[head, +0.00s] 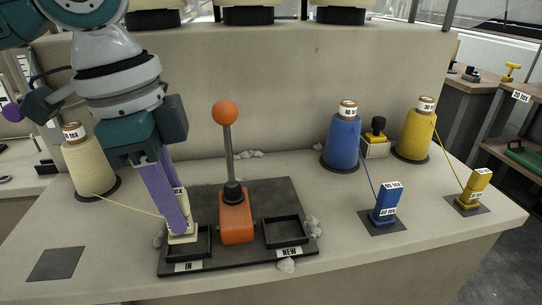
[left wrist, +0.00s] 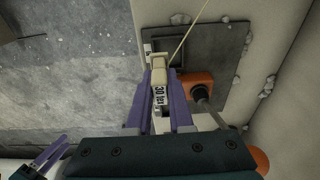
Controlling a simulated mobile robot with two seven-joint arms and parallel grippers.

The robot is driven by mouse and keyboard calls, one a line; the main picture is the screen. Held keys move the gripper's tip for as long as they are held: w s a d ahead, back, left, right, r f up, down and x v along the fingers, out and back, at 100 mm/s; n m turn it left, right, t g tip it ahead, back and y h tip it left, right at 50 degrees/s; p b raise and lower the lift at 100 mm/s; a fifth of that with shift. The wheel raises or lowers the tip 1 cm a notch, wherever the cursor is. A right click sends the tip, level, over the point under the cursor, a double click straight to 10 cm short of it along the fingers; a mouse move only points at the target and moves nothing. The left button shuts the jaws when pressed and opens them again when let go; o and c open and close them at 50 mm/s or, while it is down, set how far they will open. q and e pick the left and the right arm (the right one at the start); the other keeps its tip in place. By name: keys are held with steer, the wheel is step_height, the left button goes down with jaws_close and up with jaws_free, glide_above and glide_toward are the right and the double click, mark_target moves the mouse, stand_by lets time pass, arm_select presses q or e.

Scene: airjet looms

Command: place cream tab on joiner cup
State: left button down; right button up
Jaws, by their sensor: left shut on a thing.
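My left gripper (head: 180,228) points down and is shut on the cream tab (head: 183,238), labelled 30 tex in the left wrist view (left wrist: 158,93). The tab's lower end is at the left part of the IN cup (head: 203,256) of the joiner; I cannot tell whether it touches the cup floor. The joiner is a dark plate (head: 250,262) with an orange lever block (head: 236,218) and an empty NEW cup (head: 287,243). A cream thread runs from the tab to the cream cone (head: 88,165). Purple fingers, seemingly my right gripper (left wrist: 45,160), show low in the left wrist view.
The orange-knobbed lever (head: 228,140) stands upright close beside my left gripper. Blue (head: 342,142) and yellow (head: 415,135) cones with their tabs (head: 386,203) (head: 474,190) stand to the right. An empty dark pad (head: 56,264) lies at left. Lint lies around the plate.

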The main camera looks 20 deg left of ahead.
arm_select(q)
steer(key=shift+w+a, duration=0.35)
steer(key=shift+w, duration=0.25)
steer(key=shift+f, duration=1.8)
steer(key=c, duration=0.8)
jaws_free()
steer(key=shift+f, duration=0.1)
steer(key=r, duration=0.7)
steer(key=shift+s+a+r+p, duration=0.25)
steer(key=shift+a+r+p, duration=0.05)
steer(key=shift+a+r, duration=0.1)
